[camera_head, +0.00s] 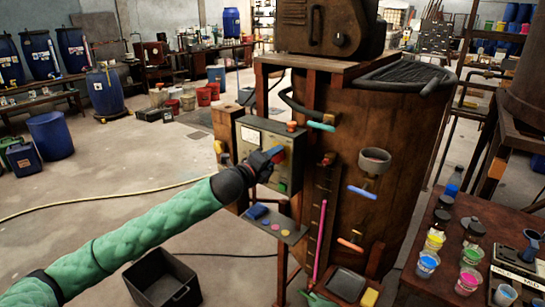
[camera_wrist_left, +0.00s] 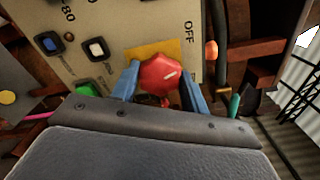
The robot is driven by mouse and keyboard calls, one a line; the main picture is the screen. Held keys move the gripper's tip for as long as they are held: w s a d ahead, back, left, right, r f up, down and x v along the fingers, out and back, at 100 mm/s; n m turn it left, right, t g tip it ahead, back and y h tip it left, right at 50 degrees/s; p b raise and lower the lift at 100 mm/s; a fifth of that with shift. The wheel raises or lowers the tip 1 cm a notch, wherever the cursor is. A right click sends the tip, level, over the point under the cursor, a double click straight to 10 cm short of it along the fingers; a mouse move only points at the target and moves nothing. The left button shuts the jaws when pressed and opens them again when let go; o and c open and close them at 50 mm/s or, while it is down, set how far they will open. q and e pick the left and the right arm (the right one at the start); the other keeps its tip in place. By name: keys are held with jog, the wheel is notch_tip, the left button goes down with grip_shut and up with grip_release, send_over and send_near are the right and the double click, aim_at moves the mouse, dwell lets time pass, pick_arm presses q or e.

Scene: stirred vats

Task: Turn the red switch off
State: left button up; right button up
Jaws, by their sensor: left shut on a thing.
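The red switch (camera_wrist_left: 160,76) is a round rotary knob with a short white mark, on a yellow plate on the control panel (camera_wrist_left: 105,30). The mark points right in the left wrist view, tilted slightly up. The word OFF is printed on the panel above and right of the knob. My left gripper (camera_wrist_left: 161,84) has its blue fingers on either side of the knob and is shut on it. In the head view my left gripper (camera_head: 275,157) reaches the panel (camera_head: 251,134) on the brown vat and mostly hides the switch. My right gripper is not in view.
A green button (camera_wrist_left: 88,89) is close to the left finger. The vat (camera_head: 395,125) stands right. A side table (camera_head: 455,290) holds several paint cups. A black bin (camera_head: 162,280) is on the floor.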

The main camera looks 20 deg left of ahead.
pick_arm(q)
jog(key=n, duration=0.5)
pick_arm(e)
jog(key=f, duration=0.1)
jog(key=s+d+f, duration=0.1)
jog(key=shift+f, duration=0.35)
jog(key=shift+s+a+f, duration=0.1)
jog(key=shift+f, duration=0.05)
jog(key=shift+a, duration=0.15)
pick_arm(q)
jog(key=o, duration=1)
jog(key=shift+a, duration=0.1)
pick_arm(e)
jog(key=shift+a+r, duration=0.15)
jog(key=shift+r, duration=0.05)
